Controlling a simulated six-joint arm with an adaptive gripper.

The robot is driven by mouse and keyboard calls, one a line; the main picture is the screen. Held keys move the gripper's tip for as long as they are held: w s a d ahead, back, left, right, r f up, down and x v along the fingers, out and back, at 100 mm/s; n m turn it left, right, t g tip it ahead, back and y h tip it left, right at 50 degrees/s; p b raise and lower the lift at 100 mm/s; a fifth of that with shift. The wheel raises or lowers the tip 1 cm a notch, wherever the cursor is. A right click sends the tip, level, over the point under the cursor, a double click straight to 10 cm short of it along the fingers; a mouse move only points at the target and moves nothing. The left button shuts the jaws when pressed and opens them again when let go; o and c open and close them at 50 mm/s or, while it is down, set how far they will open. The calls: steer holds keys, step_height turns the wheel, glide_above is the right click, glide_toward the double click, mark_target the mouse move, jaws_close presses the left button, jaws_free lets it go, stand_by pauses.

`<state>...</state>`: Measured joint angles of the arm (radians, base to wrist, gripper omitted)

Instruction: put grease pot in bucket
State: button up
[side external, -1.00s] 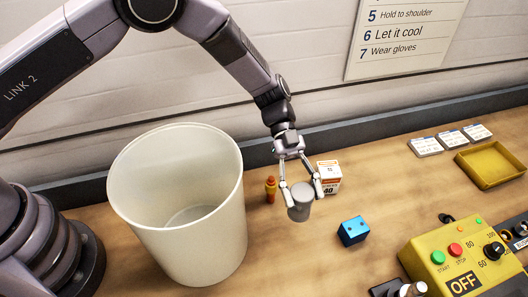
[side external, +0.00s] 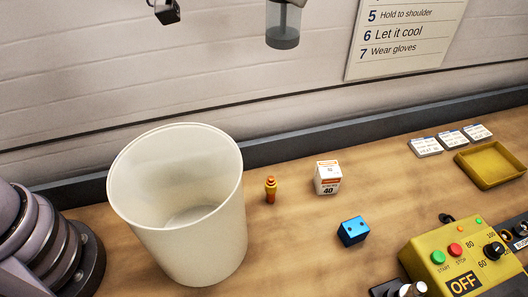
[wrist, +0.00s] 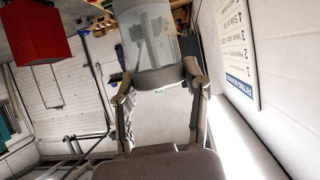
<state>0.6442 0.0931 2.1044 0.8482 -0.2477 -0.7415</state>
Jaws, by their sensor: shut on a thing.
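The cream bucket (side external: 205,245) stands upright on the bench in the side view, its mouth open and the visible inside empty. The grey grease pot (side external: 283,30) is high up at the top edge of the side view, to the right of the bucket and well above its rim. In the wrist view my gripper (wrist: 158,83) is shut on the grease pot (wrist: 150,50), one finger on each side. In the side view most of my gripper is cut off by the top edge.
An orange bottle (side external: 270,190), a white carton (side external: 327,177) and a blue block (side external: 353,231) stand right of the bucket. A yellow control box (side external: 455,255) and yellow tray (side external: 492,165) are farther right. The wall runs behind the bench.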

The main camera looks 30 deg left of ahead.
mark_target(277, 9)
steer(key=shift+s+a+n+t+y, duration=0.7)
steer(key=shift+s+a+n, duration=0.2)
steer(key=shift+s+a, duration=1.3)
steer(key=d, duration=0.4)
steer(key=s+d, duration=0.1)
steer(key=d, duration=0.1)
steer(key=shift+d+f, duration=0.1)
steer(key=shift+f, duration=0.2)
steer(key=w+d+f+m+g+h, duration=0.35)
steer(key=w+d+f, duration=0.25)
steer(key=w+f, duration=0.25)
steer(key=shift+s+a+f+m+g+h, duration=0.2)
steer(key=shift+s+f+m+g, duration=1.1)
steer(key=shift+f, duration=3.8)
steer(key=shift+s+a+f+m+g+h, duration=0.1)
steer(key=shift+s+a+f+m+g, duration=0.75)
steer(key=shift+f, duration=4.3)
steer(key=shift+s+d+f+m+g+h, duration=0.15)
steer(key=shift+s+f+m+g, duration=0.95)
steer(key=shift+f+m+g, duration=2.65)
step_height(277, 9, down, 3)
steer(key=n+t, duration=0.2)
steer(key=shift+r+n+t, duration=0.1)
steer(key=shift+n+t, duration=0.25)
